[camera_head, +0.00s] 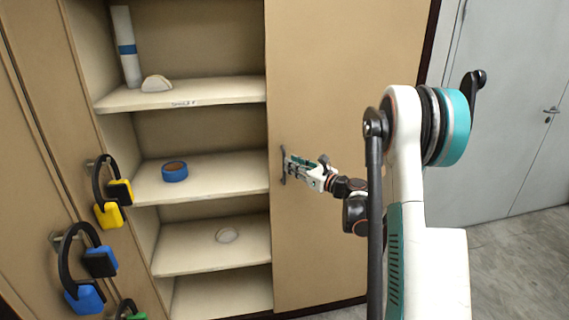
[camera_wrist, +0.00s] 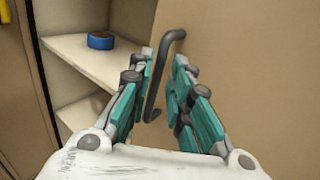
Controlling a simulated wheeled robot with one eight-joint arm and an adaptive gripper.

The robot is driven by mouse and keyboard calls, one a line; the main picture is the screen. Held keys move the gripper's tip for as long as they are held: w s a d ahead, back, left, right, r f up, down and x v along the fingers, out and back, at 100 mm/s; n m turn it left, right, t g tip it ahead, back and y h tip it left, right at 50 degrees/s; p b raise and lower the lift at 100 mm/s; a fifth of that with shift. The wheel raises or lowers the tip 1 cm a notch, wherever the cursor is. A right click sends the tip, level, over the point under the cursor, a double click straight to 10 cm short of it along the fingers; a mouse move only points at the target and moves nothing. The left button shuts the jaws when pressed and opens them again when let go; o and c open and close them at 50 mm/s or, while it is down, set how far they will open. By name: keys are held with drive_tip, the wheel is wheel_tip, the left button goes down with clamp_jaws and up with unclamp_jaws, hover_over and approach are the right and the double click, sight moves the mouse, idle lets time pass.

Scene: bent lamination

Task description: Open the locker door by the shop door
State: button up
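The tan locker door (camera_head: 345,90) stands beside the grey shop door (camera_head: 505,120), with open shelves to its left. Its dark bar handle (camera_head: 283,165) is near the door's left edge and also shows in the wrist view (camera_wrist: 168,60). My gripper (camera_head: 292,165) is at this handle. In the wrist view its two teal fingers (camera_wrist: 163,75) are spread, one on each side of the bar, with the bar between the fingertips. I cannot tell whether either finger touches it. The lower part of the handle is close to the left finger.
The shelves hold a blue tape roll (camera_head: 175,171), a white roll with a blue band (camera_head: 126,48) and pale pieces (camera_head: 156,83). Ear defenders, yellow (camera_head: 109,214) and blue (camera_head: 85,297), hang on the left doors. Grey floor (camera_head: 515,265) is clear at right.

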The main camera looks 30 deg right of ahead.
drive_tip(key=shift+b+x, duration=0.3)
drive_tip(key=shift+x, duration=2.15)
clamp_jaws()
